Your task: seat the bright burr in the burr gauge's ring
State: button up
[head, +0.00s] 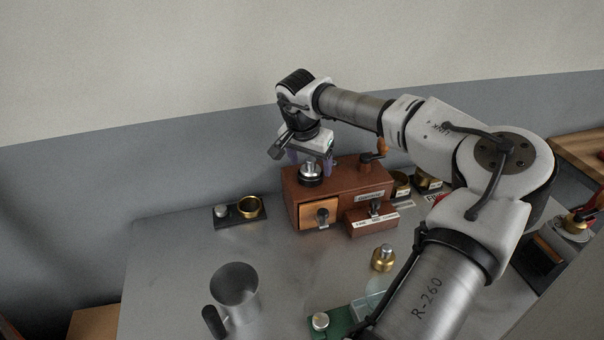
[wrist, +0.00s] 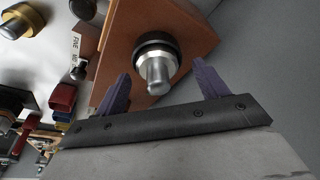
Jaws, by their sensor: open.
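The bright burr (head: 310,170), a silver piece with a round knob, sits in a black collar on top of the wooden grinder box. It also shows in the wrist view (wrist: 155,68). My gripper (wrist: 160,82) is open and empty, pointing down over it. In the wrist view the burr's knob shows between the two purple fingers; I cannot tell whether they touch it. In the head view my gripper (head: 312,158) is just above the box. The burr gauge, a dark base with a brass ring (head: 249,207) and a small silver knob, lies left of the box. The ring looks empty.
The wooden box (head: 340,182) has a drawer and a crank. A brass piece with a silver knob (head: 383,258) stands in front of it. A metal cup (head: 236,290) and a green-based item (head: 335,322) stand nearer. The metal table between cup and gauge is clear.

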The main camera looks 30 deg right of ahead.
jog(key=shift+s+d, duration=0.1)
jog(key=shift+c, duration=0.5)
jog(key=c, duration=1.2)
jog(key=shift+o, duration=0.2)
jog(key=shift+r, duration=0.2)
